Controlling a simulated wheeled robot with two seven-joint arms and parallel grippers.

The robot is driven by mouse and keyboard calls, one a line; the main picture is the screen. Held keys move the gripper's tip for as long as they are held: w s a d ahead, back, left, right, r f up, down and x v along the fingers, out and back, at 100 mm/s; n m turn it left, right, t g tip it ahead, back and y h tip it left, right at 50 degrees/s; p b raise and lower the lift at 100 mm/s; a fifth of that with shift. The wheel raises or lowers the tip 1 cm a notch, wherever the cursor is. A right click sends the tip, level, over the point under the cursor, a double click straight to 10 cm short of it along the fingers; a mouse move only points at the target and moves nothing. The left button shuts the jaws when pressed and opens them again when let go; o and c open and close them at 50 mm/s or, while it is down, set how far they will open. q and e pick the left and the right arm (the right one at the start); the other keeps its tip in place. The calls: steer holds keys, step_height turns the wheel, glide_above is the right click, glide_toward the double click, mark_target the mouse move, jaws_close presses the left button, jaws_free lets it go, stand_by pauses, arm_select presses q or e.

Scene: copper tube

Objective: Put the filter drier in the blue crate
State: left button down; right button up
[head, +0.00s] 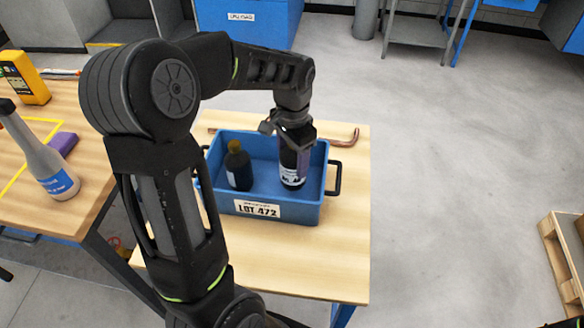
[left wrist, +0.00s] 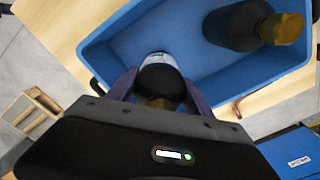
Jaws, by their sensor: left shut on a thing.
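The filter drier (head: 292,179), a dark cylinder with a white label band, is upright within the blue crate's (head: 225,197) walls, on the right side. My left gripper (head: 290,134) is shut on its upper part from above. In the left wrist view the drier (left wrist: 160,79) is between the fingers, over the blue crate (left wrist: 95,50). I cannot tell whether its lower end touches the crate floor. My right gripper is not in view.
A dark bottle with a brownish-yellow cap (head: 238,168) stands in the crate's left part. A copper tube (head: 345,140) lies behind the crate on the wooden table (head: 320,262). A spray bottle (head: 42,160) and yellow meter (head: 22,78) are on the left table.

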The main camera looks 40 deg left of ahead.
mark_target(292, 169)
arm_select(q)
steer(key=shift+f, duration=1.8)
steer(key=shift+f, duration=0.1)
steer(key=shift+f, duration=0.1)
steer(key=shift+c, duration=2)
jaws_free()
step_height(292, 169, up, 12)
steer(key=shift+r, duration=0.2)
